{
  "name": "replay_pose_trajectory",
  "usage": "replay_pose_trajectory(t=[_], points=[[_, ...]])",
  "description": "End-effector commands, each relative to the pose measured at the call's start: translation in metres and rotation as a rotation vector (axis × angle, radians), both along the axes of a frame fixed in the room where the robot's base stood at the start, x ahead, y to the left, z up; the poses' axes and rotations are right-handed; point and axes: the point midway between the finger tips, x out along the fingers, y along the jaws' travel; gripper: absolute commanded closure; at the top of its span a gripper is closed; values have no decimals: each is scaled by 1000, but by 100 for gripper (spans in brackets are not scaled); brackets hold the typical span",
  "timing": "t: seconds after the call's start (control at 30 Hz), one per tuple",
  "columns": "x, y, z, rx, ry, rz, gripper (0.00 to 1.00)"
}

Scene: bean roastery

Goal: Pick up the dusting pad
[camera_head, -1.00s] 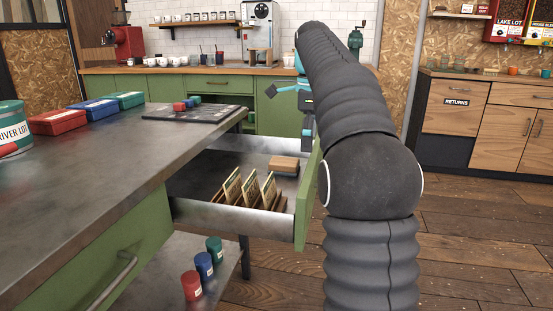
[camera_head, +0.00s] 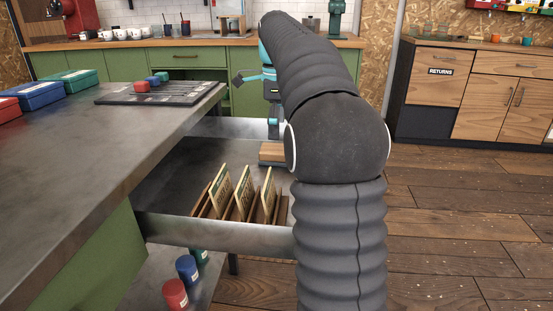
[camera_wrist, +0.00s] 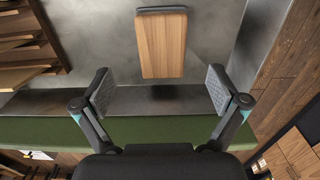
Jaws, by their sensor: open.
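The dusting pad (camera_wrist: 161,46) is a wooden block with a dark grey edge, lying flat on the drawer's metal floor. In the head view the pad (camera_head: 270,152) is partly hidden behind my arm. My gripper (camera_wrist: 160,92) is open and empty in the wrist view. Its two fingers are spread wider than the pad, and the pad shows beyond them, between their lines. In the head view my gripper (camera_head: 262,82) is partly hidden by my arm, behind and above the drawer.
The open drawer (camera_head: 215,232) also holds a wooden rack with several upright cards (camera_head: 243,192). The drawer's green front (camera_wrist: 160,130) crosses the wrist view. The metal worktop (camera_head: 90,135) stands left, with a dark board (camera_head: 185,90) on it. Floor is clear at right.

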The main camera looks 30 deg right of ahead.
Motion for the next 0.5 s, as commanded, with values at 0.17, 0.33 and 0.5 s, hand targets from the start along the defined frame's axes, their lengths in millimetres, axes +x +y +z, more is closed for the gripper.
replay_pose_trajectory(t=[0.17, 0.33, 0.5], points=[[0, 0, -15, 0, 0, 0, 3], [0, -1, -29, 1, 1, 0, 3], [1, -3, -53, 1, 2, 0, 3]])
